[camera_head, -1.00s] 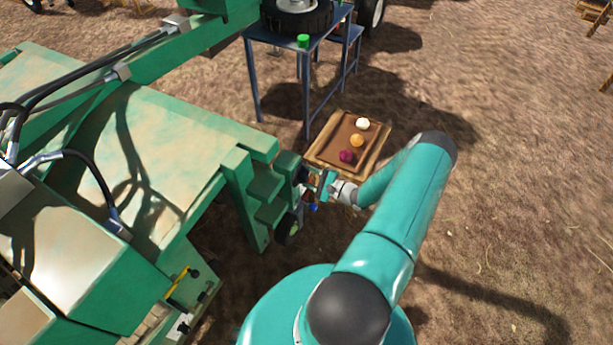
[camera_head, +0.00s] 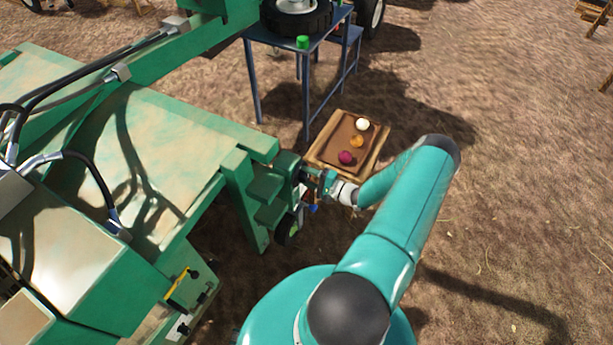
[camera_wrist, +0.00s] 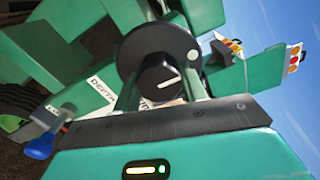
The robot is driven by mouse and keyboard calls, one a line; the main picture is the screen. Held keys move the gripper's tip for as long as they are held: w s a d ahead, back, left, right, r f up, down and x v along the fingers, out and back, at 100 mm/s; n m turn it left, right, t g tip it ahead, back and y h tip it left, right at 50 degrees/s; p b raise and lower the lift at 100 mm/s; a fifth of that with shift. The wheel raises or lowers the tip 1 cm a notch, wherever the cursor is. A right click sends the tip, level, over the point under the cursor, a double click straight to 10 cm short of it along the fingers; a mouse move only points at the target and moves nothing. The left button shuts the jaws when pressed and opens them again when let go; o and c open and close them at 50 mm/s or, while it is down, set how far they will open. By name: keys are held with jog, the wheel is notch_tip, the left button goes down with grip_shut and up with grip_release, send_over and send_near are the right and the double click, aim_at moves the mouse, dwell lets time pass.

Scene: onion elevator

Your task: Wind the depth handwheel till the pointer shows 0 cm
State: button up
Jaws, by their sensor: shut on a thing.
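The depth handwheel is a round black wheel (camera_wrist: 158,55) with a raised hub that bears a white line, in the middle of the wrist view. A white label (camera_wrist: 101,89) reading "DEPTH" is partly visible to its left. My gripper (camera_wrist: 163,88) is shut on the handwheel, with a finger on each side of the hub. In the head view my gripper (camera_head: 322,184) is at the end of the green machine (camera_head: 265,186), and the handwheel is too small to make out there. I cannot read the pointer or its scale in either view.
A blue knob (camera_wrist: 38,147) is left of my gripper in the wrist view. A wooden tray (camera_head: 321,153) with onions lies on the ground just beyond my gripper. A blue metal table (camera_head: 255,84) stands behind it. Open soil lies to the right.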

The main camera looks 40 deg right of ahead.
jog(key=o, duration=1)
jog(key=v, duration=1.4)
jog(key=shift+w, duration=0.1)
